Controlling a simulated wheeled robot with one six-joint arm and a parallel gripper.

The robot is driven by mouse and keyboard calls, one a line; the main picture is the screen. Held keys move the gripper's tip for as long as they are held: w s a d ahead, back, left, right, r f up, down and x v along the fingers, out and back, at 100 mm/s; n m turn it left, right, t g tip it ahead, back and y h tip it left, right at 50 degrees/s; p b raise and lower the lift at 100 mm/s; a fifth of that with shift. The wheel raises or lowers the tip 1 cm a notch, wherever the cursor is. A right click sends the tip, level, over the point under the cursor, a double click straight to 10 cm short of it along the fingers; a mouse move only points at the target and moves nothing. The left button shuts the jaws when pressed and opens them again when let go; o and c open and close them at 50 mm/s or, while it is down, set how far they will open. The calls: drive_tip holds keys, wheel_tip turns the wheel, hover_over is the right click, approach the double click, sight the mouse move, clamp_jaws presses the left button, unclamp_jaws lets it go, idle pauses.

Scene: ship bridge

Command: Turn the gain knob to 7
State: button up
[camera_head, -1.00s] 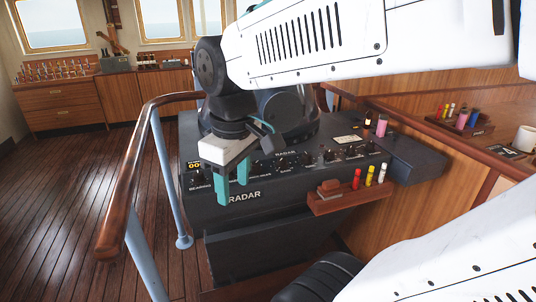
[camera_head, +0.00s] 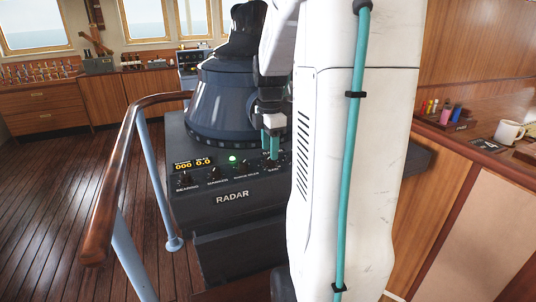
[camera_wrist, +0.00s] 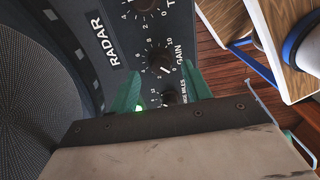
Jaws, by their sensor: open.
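The gain knob (camera_wrist: 158,60) is a round black knob on the dark radar panel, with a white number scale around it and the word GAIN beside it. A pale pointer mark shows on it, but I cannot tell its exact number. My gripper (camera_wrist: 164,75) is open, its teal fingers apart on either side of the picture just below the gain knob. Whether they touch the panel or any knob is unclear. In the head view my gripper (camera_head: 270,148) points down at the panel near the GAIN label, and its fingers partly hide the knob.
The range knob (camera_wrist: 168,97) lies close by, between my fingers in the wrist view. Another knob (camera_wrist: 145,4) is beyond the gain knob. A green light (camera_head: 232,159) and the orange displays (camera_head: 193,164) are to the left. A wooden handrail (camera_head: 122,170) stands left of the console.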

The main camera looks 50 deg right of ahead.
sight(270, 161)
drive_tip(key=shift+f, duration=1.45)
drive_tip(key=c, duration=1)
drive_tip(key=shift+m, duration=0.3)
